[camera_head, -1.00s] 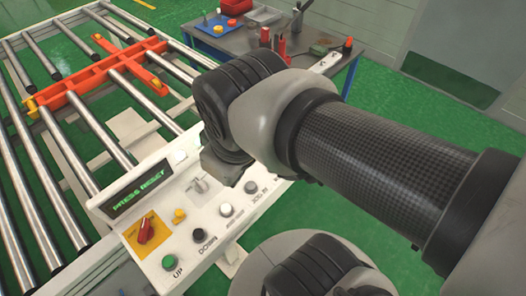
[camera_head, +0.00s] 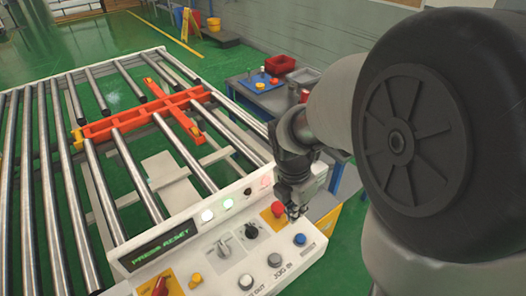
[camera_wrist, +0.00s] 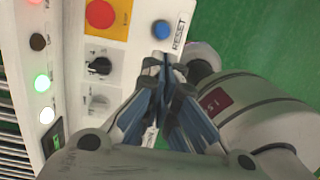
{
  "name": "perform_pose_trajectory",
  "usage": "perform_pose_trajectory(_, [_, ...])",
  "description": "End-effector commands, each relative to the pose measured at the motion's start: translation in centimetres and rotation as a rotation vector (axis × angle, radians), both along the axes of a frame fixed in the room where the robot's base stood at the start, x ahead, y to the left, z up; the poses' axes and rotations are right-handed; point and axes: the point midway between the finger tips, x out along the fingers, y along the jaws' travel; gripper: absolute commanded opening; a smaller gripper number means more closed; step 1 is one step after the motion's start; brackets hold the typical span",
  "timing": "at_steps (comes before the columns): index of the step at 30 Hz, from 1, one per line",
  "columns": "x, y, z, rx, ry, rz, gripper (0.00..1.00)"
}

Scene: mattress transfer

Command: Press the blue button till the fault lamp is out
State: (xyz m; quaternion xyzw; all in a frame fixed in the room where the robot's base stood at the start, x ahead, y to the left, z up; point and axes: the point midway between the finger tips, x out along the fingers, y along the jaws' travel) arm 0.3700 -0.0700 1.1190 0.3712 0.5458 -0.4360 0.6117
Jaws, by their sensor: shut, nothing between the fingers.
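The blue button (camera_head: 300,239) sits near the right end of the white control panel (camera_head: 316,236). In the wrist view the blue button (camera_wrist: 161,29) has a RESET label beside it. My gripper (camera_head: 293,216) is above the panel, between the red stop button and the blue button in the picture. In the wrist view my gripper (camera_wrist: 168,62) is shut and empty, its tips just below the blue button and apart from it. A reddish lamp (camera_head: 265,181) at the end of the lamp row seems lit; its label cannot be read.
The panel's display (camera_head: 158,248) reads PRESS RESET. A green lamp (camera_head: 228,203) and a white lamp (camera_head: 207,215) are lit. The red stop button (camera_head: 278,209) stands close to my gripper. A roller conveyor (camera_head: 112,140) with an orange cross frame (camera_head: 140,113) lies behind the panel.

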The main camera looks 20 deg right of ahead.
Motion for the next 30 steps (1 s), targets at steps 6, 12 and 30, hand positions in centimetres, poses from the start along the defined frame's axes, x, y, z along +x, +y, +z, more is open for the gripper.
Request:
perform_pose_trajectory(6, [0.0,0.0,0.0,0.0,0.0,-0.001,0.0])
perform_pose_trajectory(12, [-0.1,-0.1,-1.1,0.0,0.003,-0.002,0.0])
perform_pose_trajectory(30, [0.2,-1.6,-12.4,0.001,0.001,-0.003,0.0])
